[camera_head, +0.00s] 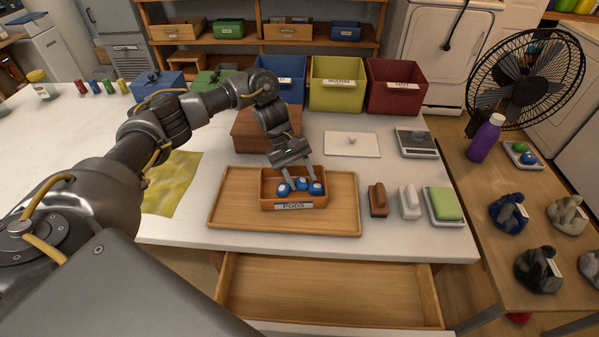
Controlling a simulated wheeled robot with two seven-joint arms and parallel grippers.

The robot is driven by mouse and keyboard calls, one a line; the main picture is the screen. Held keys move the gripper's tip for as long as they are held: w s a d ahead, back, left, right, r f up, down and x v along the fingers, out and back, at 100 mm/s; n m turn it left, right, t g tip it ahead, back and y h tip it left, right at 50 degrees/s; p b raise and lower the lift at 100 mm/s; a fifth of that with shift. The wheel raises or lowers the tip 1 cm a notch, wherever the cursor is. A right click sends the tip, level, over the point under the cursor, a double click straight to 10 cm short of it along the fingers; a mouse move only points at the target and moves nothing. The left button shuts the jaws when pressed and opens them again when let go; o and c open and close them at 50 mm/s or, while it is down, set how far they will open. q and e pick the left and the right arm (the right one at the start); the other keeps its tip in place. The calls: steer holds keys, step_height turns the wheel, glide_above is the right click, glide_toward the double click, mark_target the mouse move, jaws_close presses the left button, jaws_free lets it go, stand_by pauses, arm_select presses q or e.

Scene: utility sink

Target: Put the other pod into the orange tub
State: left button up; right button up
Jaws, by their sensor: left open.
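The orange tub (265,200), labelled PODS, stands on a wooden tray at the middle of the white table. Three blue-and-white pods are in it: one at the left (283,190), one in the middle (302,184) and one at the right (316,188). My left gripper (299,182) points down into the tub with its fingers spread. Its fingertips are low among the pods; I cannot tell whether they touch one. My right gripper is out of view.
The wooden tray (231,200) has bare room on both sides of the tub. A brown brush (378,200), a white brush (409,203) and a green sponge (444,204) lie to its right. Blue, yellow-green (337,84) and red bins (397,86) stand behind. A drawer (330,290) is open in front.

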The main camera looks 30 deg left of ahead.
arm_select(q)
steer(key=v, duration=1.2)
steer(key=shift+p, duration=0.3)
